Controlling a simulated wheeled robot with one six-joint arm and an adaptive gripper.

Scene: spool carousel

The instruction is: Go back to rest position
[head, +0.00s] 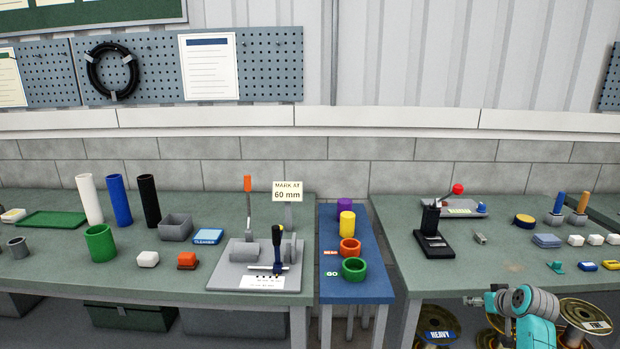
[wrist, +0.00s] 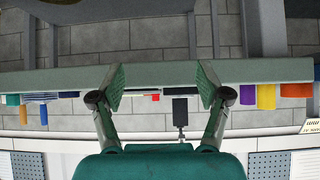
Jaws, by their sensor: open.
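My gripper (wrist: 160,88) is open in the wrist view, its two fingers spread wide with nothing between them. The wrist view is upside down, and the edge of a workbench (wrist: 155,75) runs across behind the fingers. In the head view, part of my teal and grey arm (head: 527,310) shows at the bottom right, in front of the right bench (head: 420,270). My fingertips cannot be made out clearly in the head view.
The left bench (head: 60,265) holds tubes, small boxes and a grey fixture (head: 250,270). A narrow blue table (head: 340,290) holds coloured rings and cylinders. Several spools, including one labelled HEAVY (head: 437,323), sit below the right bench, close to my arm.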

